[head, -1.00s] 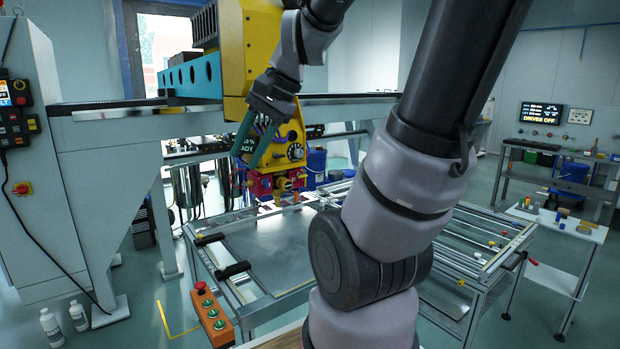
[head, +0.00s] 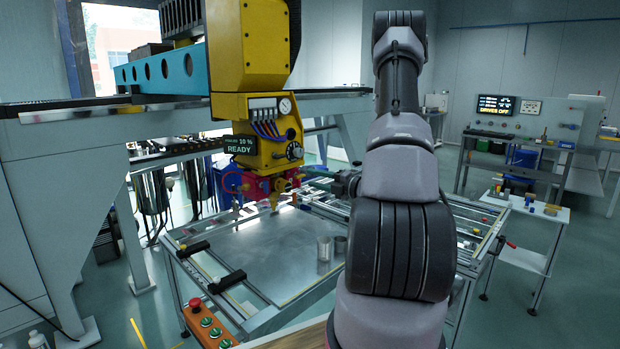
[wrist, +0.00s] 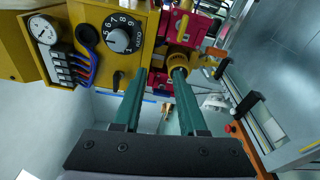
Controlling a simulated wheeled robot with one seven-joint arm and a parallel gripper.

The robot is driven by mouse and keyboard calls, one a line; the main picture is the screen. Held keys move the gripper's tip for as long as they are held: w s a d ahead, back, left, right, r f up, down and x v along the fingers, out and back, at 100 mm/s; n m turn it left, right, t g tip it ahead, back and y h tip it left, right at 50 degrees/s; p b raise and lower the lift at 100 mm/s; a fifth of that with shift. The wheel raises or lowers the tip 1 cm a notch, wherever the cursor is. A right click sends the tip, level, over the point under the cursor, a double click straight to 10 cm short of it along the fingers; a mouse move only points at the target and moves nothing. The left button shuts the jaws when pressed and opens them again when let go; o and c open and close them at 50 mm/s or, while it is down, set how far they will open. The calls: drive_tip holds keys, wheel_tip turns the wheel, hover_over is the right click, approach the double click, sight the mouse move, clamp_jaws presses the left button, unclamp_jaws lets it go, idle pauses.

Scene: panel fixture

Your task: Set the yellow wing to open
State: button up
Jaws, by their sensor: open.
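The yellow machine head (head: 262,130) carries magenta valve blocks (head: 262,187) at its lower end. A small yellow wing-like piece (head: 274,200) hangs below them; it also shows in the wrist view (wrist: 217,52), right of the fingers. A round yellow collar (wrist: 178,62) sits between the magenta blocks, close to the right fingertip. I cannot tell whether the collar and wing are one part, nor the wing's setting. My gripper (wrist: 158,78) is open and empty, its teal fingers pointing at the head. In the head view my gripper (head: 346,183) is right of the blocks, partly hidden by my arm.
A black dial (wrist: 118,40) and a small black lever (wrist: 117,80) lie left of the fingers. The metal table (head: 265,255) below is mostly clear, with two metal cups (head: 323,248) near its right. An orange button box (head: 207,322) stands at its front.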

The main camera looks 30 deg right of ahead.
sight(298, 176)
drive_tip(key=d+f+m+t+h, duration=0.1)
drive_tip(key=d+f+m+h, duration=0.1)
drive_tip(key=d+f+m, duration=0.15)
drive_tip(key=x, duration=1)
drive_tip(key=shift+w+r, duration=0.4)
drive_tip(key=shift+d, duration=0.15)
clamp_jaws()
